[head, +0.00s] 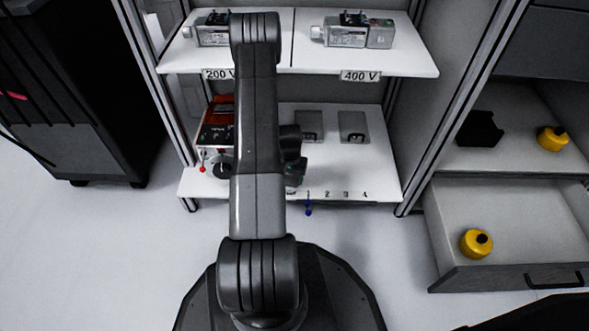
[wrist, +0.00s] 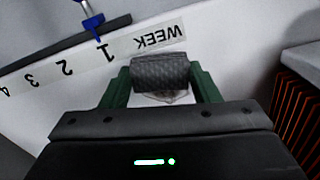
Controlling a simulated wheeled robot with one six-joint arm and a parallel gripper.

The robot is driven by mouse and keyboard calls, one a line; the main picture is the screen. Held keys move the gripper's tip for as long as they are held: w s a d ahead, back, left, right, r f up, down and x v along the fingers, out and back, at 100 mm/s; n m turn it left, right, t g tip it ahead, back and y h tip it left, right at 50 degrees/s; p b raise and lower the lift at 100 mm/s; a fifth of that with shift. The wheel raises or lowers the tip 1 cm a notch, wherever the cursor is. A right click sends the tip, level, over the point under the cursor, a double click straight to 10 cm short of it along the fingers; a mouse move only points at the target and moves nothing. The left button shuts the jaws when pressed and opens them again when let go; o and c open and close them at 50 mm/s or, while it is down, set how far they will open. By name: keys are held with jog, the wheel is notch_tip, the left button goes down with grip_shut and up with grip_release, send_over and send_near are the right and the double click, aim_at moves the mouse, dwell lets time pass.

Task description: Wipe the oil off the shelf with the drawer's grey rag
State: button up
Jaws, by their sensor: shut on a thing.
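My gripper (wrist: 161,78) has its green fingers shut on a dark grey, textured, rolled rag (wrist: 160,70). The rag is at the lower white shelf (wrist: 60,110), close above or touching it; I cannot tell which. A small greyish, shiny patch (wrist: 165,98) shows between the fingers just below the rag; it may be the oil, but most of it is hidden. In the head view my gripper (head: 296,170) is partly behind my arm over the lower shelf (head: 350,175), and the rag is not clear there. The open drawer (head: 520,255) at right holds a yellow round object (head: 476,243).
A red-and-black device (head: 216,130) is left of my arm. The upper shelf (head: 420,65) overhangs, bearing metal devices (head: 347,35).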

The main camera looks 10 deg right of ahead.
aim_at(290, 180)
jog(key=shift+r+p, duration=1.35)
jog(key=shift+r, duration=1.4)
